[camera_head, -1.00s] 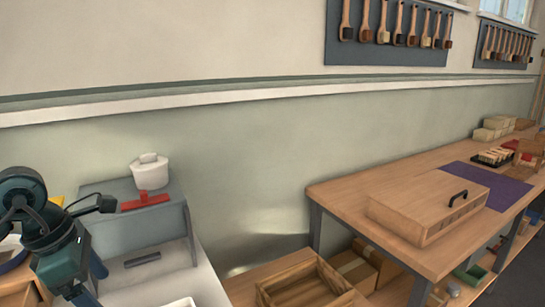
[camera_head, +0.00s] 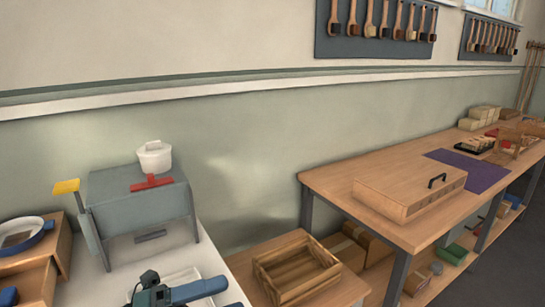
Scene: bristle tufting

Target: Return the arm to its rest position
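Part of one of my arms, dark blue with a small black block on top, shows at the bottom edge of the head view, in front of the white surface. No gripper fingers can be made out on it, and the rest of that arm is cut off by the frame. A small dark blue piece also shows at the bottom left corner; I cannot tell what it belongs to. Neither my left nor my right gripper can be seen.
A grey machine (camera_head: 140,205) with a red handle (camera_head: 152,182) and white pot (camera_head: 154,157) stands at left. A wooden crate (camera_head: 297,268) sits low in the middle. A workbench (camera_head: 335,185) at right holds a wooden case (camera_head: 410,190) and purple mat (camera_head: 485,175).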

